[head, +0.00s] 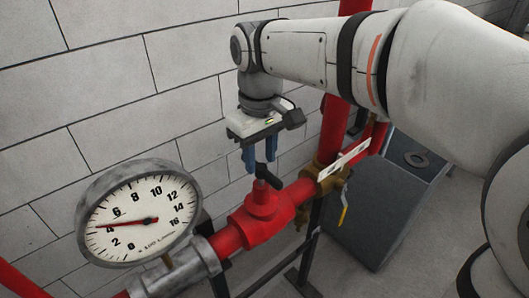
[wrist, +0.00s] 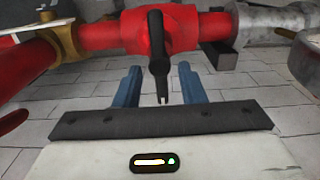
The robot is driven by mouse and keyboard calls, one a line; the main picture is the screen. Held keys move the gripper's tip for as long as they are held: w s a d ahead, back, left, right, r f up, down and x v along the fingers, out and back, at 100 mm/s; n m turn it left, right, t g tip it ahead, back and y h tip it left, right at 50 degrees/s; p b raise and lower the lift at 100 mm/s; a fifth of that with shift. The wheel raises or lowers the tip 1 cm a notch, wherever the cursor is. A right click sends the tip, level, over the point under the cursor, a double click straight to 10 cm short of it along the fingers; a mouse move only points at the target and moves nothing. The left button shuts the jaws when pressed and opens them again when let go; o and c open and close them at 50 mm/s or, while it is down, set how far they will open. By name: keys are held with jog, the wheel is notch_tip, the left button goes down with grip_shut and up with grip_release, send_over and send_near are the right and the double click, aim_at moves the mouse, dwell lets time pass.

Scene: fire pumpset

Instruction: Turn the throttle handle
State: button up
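The throttle handle is a small black lever (head: 267,177) on top of the red valve body (head: 262,212) in the pipe line. In the wrist view the handle (wrist: 157,50) hangs down the picture in front of the red valve (wrist: 185,30). My gripper (head: 260,162) points down just above the valve, its blue fingers apart. In the wrist view my gripper (wrist: 160,75) shows one finger on each side of the handle's free end, with a visible gap on both sides. It holds nothing. I cannot tell how far down the fingers reach along the handle.
A round pressure gauge (head: 141,213) stands left of the valve. A brass valve with a yellow lever (head: 343,210) is to the right. A vertical red pipe (head: 334,130) rises behind. A white block wall (head: 100,90) is close behind; a dark grey box (head: 385,205) stands at right.

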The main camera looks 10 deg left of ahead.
jog(key=shift+f, duration=0.9)
jog(key=shift+c, duration=0.5)
grip_shut()
